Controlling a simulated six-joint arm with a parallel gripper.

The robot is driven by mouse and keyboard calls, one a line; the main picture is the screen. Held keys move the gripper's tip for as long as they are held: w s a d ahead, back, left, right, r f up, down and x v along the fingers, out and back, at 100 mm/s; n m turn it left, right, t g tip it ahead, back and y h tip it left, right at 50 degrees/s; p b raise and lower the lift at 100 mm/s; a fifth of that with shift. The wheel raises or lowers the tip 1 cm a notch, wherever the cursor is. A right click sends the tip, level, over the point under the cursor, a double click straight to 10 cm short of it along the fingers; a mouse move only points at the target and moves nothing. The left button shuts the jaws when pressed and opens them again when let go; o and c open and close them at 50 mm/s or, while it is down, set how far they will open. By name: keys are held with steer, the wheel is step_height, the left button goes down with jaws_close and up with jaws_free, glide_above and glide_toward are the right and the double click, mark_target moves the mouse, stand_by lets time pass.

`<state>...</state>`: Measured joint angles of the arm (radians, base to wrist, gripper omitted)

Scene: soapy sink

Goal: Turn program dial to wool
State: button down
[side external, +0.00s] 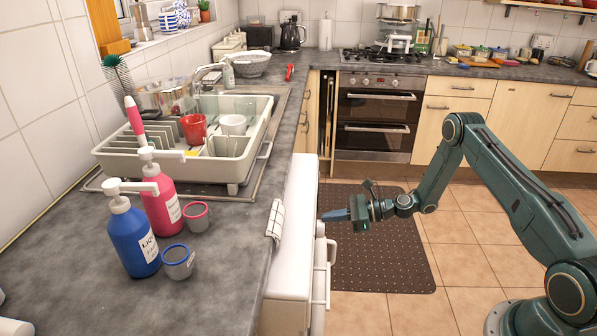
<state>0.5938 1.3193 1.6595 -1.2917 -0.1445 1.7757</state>
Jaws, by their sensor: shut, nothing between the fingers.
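A white front-loading appliance (300,215) stands under the dark worktop, seen from its edge. Its front faces right, toward my arm, and its handle (331,250) sticks out. The program dial cannot be made out from this angle. My gripper (325,215) is shut and empty.
A blue soap bottle (133,238), a pink soap bottle (162,200) and two small cups stand on the worktop (215,280). A dish rack (250,140) sits behind them. A cloth (275,220) hangs at the worktop edge. A dark mat (385,260) lies on the open floor.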

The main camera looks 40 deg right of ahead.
steer(key=shift+s+a+f, duration=0.15)
steer(key=shift+s+a, duration=0.45)
stand_by(0.3)
steer(key=shift+r, duration=0.45)
steer(key=f+v, duration=0.1)
steer(key=v, duration=0.4)
steer(key=shift+s+d, duration=0.4)
steer(key=shift+d, duration=0.05)
steer(key=shift+r, duration=0.1)
